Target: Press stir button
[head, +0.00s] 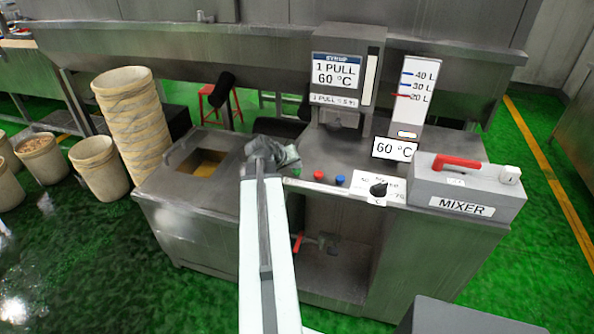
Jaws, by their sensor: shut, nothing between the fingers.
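A row of small buttons sits on the front strip of the steel machine (400,240): a green button (296,174), a red button (318,175) and a blue button (340,180). I cannot read any label that marks one as stir. A black dial (379,188) on a white plate is to their right. My gripper (280,156) is shut and empty at the end of my raised arm. In the picture it is just up and left of the green button. I cannot tell its depth gap to the panel, or whether it touches anything.
A grey MIXER box (467,187) with a red lever stands right of the dial. A syrup dispenser (345,80) and a level gauge (417,95) rise behind. An open basin (202,162) is left of my gripper. Stacked buckets (127,120) stand at the left.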

